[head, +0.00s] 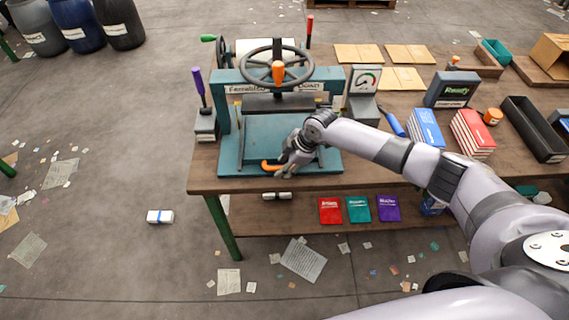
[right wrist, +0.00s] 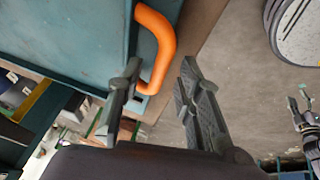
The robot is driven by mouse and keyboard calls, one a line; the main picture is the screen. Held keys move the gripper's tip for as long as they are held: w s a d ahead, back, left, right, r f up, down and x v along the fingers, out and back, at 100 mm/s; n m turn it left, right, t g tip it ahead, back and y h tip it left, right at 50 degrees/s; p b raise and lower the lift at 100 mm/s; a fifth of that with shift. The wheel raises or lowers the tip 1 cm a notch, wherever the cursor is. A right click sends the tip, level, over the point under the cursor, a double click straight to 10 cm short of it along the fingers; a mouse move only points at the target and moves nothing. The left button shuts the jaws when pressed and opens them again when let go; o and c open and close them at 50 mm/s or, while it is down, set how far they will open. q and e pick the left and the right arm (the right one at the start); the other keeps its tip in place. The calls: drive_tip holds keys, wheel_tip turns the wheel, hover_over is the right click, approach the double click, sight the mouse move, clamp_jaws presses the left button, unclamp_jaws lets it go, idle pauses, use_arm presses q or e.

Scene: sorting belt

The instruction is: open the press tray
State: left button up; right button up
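The press (head: 277,90) is a teal frame with a dark handwheel on top, standing on the wooden table. Its teal press tray (head: 245,150) lies low at the front, with an orange handle (head: 271,166) on its front edge. My right gripper (head: 285,158) is at the handle. In the right wrist view its two fingers (right wrist: 155,88) are apart, and the near end of the orange handle (right wrist: 160,45) shows between and just beyond the tips. I see no grip on it. At the right edge of that view is what looks like my left gripper (right wrist: 303,110), small and partly cut off.
The table (head: 205,178) has its front edge just below the tray. A gauge box (head: 364,85), blue books (head: 426,128), red books (head: 472,133) and a black bin (head: 535,130) stand to the right. A purple-knobbed lever (head: 200,88) is left.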

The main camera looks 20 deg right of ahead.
clamp_jaws()
idle(0.7)
